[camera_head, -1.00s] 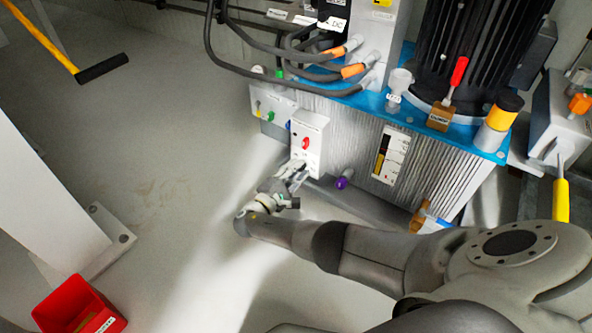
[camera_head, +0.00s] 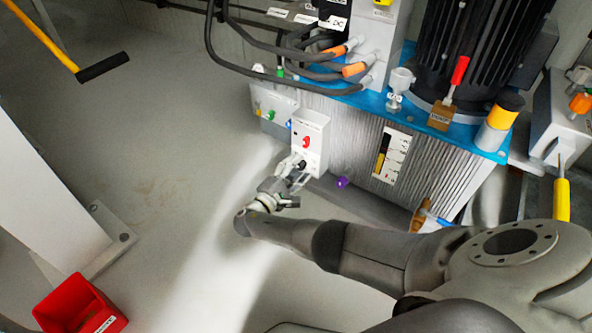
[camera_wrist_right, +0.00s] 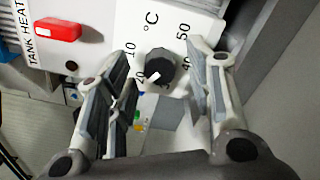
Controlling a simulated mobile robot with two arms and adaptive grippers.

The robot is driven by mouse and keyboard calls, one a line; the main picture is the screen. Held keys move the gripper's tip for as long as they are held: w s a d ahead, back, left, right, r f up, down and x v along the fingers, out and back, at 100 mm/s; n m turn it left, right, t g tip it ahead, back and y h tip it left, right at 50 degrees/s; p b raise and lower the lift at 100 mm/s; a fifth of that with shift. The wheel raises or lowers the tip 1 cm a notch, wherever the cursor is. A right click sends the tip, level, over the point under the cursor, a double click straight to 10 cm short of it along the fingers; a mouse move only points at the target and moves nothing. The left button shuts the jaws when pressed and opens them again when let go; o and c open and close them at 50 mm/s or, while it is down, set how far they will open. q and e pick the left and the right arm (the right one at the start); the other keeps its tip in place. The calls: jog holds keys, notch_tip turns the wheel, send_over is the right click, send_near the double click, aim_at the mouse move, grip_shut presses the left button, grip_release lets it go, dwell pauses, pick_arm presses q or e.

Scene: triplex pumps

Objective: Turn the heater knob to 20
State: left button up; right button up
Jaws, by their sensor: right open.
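The heater knob (camera_wrist_right: 160,66) is a round black dial with a white mark. It sits on the white tank heater panel (camera_wrist_right: 110,20), which has a °C scale; 10 and 50 are readable, while some numbers are partly hidden. The panel also shows in the head view (camera_head: 319,126), with the knob (camera_head: 301,164) low on it. My right gripper (camera_wrist_right: 160,84) is open, with its fingers on either side of the knob in the wrist view. In the head view the right gripper (camera_head: 298,174) is at the panel's lower end. I cannot tell whether the fingers touch the knob.
A red switch (camera_wrist_right: 58,30) is on the same panel, left of the knob. A red bin (camera_head: 75,305) stands at lower left.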

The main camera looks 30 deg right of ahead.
jog(key=v, duration=1.2)
